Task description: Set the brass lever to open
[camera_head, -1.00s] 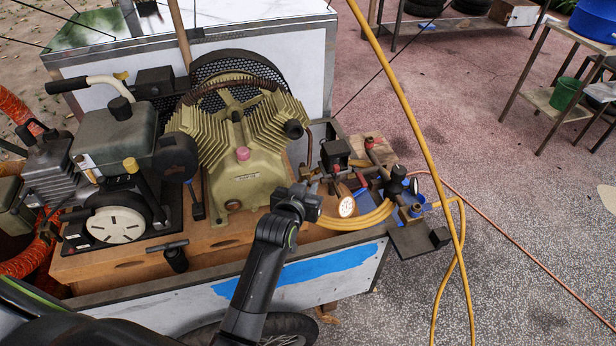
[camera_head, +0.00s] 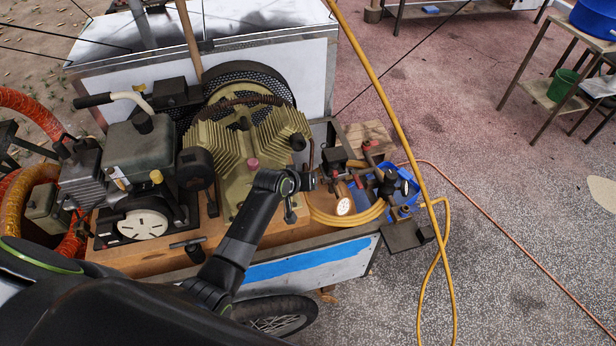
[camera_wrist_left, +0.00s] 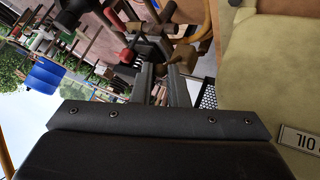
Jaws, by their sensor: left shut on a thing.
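My left gripper (camera_head: 308,181) reaches across the cart's front to the fittings right of the olive compressor pump. In the left wrist view its two grey fingers (camera_wrist_left: 163,82) point at a brass-coloured piece (camera_wrist_left: 184,56), which looks like the brass lever. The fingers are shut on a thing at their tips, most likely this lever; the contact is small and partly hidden. In the head view the gripper and its wrist cover part of the fittings, and I cannot read the lever's setting. My right gripper is not in view.
The compressor pump (camera_head: 238,165) stands close left of my gripper. A white-faced gauge (camera_head: 344,206) and coiled yellow hose (camera_head: 352,220) lie to its right. A yellow hose (camera_head: 385,85) crosses the view upright. The paved floor at right is mostly clear.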

